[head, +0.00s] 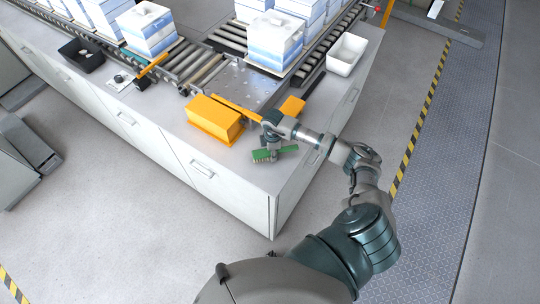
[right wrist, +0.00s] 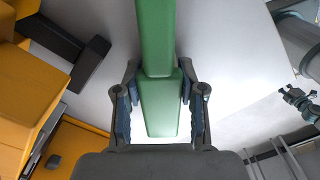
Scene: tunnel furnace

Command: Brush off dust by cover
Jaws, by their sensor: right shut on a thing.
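My right gripper (head: 270,138) is shut on a green brush (head: 264,155) above the near right corner of the grey bench. The brush bristles are on its left end, near the benchtop; whether they touch it is unclear. In the right wrist view the green handle (right wrist: 159,105) runs between the two fingers. A yellow box-shaped cover (head: 215,120) sits on the bench, left of the gripper. A speckled metal plate (head: 235,82) lies behind it; I cannot tell whether the specks are dust. My left gripper is not in the head view.
Roller conveyors (head: 203,66) carry stacks of blue-white blocks (head: 147,27) behind. A black bin (head: 82,54) and a white bin (head: 346,54) stand left and right. A smaller yellow part (head: 292,106) is behind the gripper. The front benchtop (head: 150,104) is mostly clear.

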